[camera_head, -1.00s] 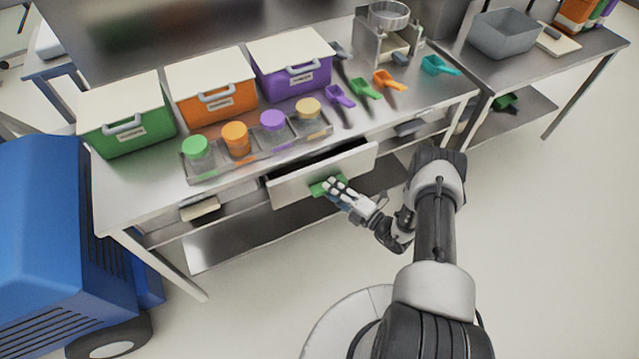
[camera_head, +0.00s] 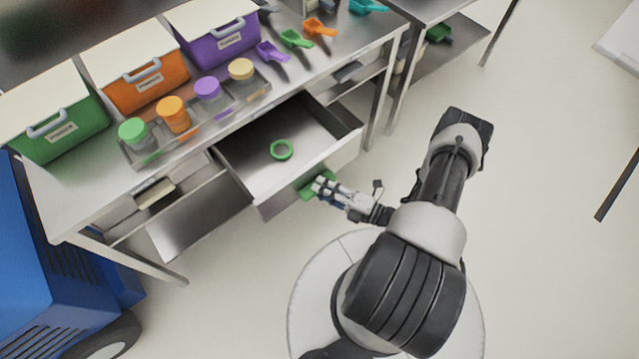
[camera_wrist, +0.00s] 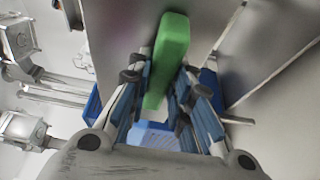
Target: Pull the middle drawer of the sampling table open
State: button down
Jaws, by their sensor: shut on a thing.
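The middle drawer (camera_head: 238,182) of the sampling table (camera_head: 82,205) stands well out from the table front. The drawer's green handle (camera_head: 306,188) is on the front panel, partly hidden by my gripper (camera_head: 322,184). In the wrist view the green handle (camera_wrist: 172,50) runs between the blue-padded fingers of my gripper (camera_wrist: 168,100), which is shut on it.
Green (camera_head: 55,125), orange (camera_head: 140,75) and purple (camera_head: 218,40) bins stand on the tabletop. Several lidded jars sit in a clear tray (camera_head: 160,160). A blue machine (camera_head: 50,260) stands at the left. The floor right of my arm is largely clear.

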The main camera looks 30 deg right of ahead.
dwell(0.3)
jog(key=c, duration=1.4)
grip_release()
jog(key=shift+c, duration=0.2)
jog(key=v, duration=1.2)
